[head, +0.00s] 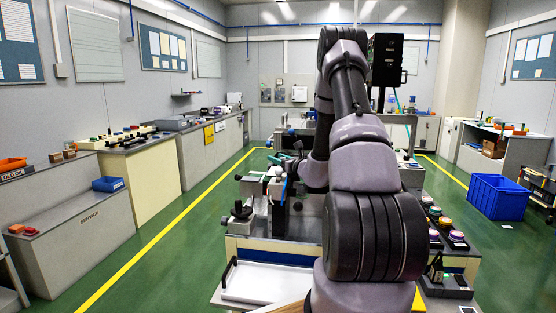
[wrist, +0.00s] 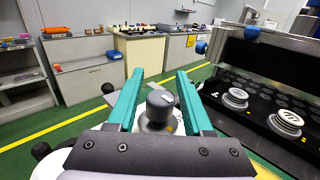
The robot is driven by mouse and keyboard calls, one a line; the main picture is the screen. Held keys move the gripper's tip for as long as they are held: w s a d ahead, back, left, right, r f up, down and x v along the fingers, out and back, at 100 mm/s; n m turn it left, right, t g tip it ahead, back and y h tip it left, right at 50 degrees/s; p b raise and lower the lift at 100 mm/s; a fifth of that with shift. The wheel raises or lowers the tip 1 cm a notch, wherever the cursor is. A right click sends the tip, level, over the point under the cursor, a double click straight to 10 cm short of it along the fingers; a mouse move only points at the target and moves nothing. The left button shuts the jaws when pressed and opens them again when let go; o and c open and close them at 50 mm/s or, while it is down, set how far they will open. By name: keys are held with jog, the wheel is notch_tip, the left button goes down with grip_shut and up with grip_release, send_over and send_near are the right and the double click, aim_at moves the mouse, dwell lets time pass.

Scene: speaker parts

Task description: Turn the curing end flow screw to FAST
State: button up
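A dark grey round knob (wrist: 160,104) on a pale collar stands in the middle of the wrist view. It looks like the flow screw, but I can read no FAST mark or label on it. My gripper (wrist: 160,74) has two teal fingers, spread apart on either side of the knob. Gaps show between the knob and both fingers, so nothing is gripped. In the head view my gripper (head: 280,159) is a small patch of teal, mostly hidden by my arm. The knob cannot be made out for certain there.
A black panel with round pale-topped parts (wrist: 285,122) lies right of my gripper, under a metal bar with blue knobs (wrist: 253,33). A white tray (head: 262,283) is at the workstation's front left. A blue crate (head: 498,196) stands on the floor at right. The left aisle is clear.

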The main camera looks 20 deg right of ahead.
grip_shut()
jog(key=shift+n+y, duration=0.3)
jog(key=shift+y, duration=0.2)
jog(key=n+g+y, duration=0.1)
jog(key=y, duration=0.1)
jog(key=n+g+y, duration=0.1)
jog(key=n+y, duration=0.1)
jog(key=shift+s+a+y, duration=0.15)
jog(key=shift+a+y, duration=0.2)
jog(key=shift+y, duration=0.05)
jog(key=n+g+y, duration=0.3)
jog(key=a+n+g+y, duration=0.1)
jog(key=n+g+y, duration=0.1)
jog(key=shift+s, duration=0.4)
jog(key=n+g+y, duration=0.1)
jog(key=g, duration=0.1)
jog(key=s+n+g+y, duration=0.1)
jog(key=n+g, duration=0.1)
jog(key=g, duration=0.1)
jog(key=n+g+y, duration=0.1)
jog(key=n+g, duration=0.1)
jog(key=shift+s+a+y, duration=0.15)
jog(key=shift+a+y, duration=0.1)
jog(key=shift+y, duration=0.05)
jog(key=shift+s+n+g, duration=0.25)
jog(key=shift+n+g, duration=0.75)
jog(key=shift+g, duration=0.6)
jog(key=shift+s+n+g, duration=0.25)
jog(key=shift+n+g, duration=0.75)
jog(key=shift+g, duration=0.9)
